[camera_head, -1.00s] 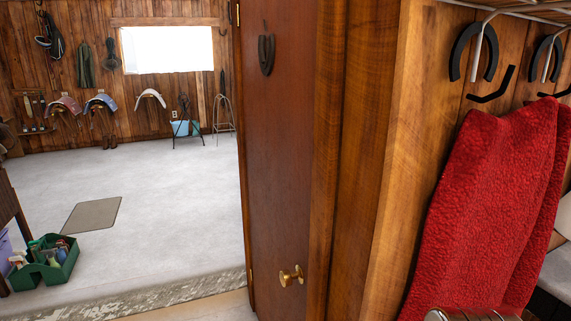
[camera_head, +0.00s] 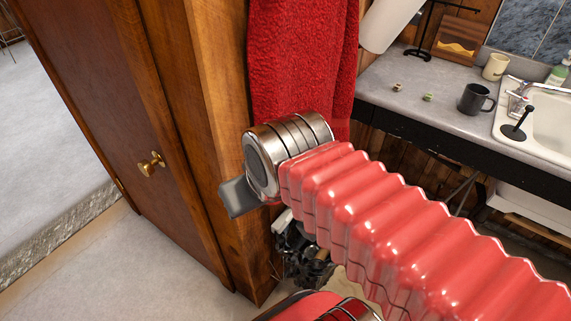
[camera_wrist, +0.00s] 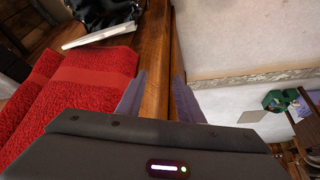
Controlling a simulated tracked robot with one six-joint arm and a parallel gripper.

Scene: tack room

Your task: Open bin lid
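My gripper (camera_wrist: 158,92) shows in the wrist view with its two grey fingers apart and nothing between them. Brown wood and pale floor show beyond the fingers. No bin lid can be clearly made out. A glossy black, crumpled shape (camera_wrist: 100,10) with a pale strip below it lies at the top of the wrist view, away from the fingers; I cannot tell whether it is the bin. A dark, crumpled shape (camera_head: 297,250) also shows low beside the wooden partition in the head view, partly hidden by my red arm.
A red towel (camera_head: 300,60) hangs by the wooden partition and shows close to my gripper in the wrist view (camera_wrist: 75,85). A brown door with a brass knob (camera_head: 151,163) stands left. A grey counter (camera_head: 420,105) with mugs and a sink is at right. Floor at lower left is clear.

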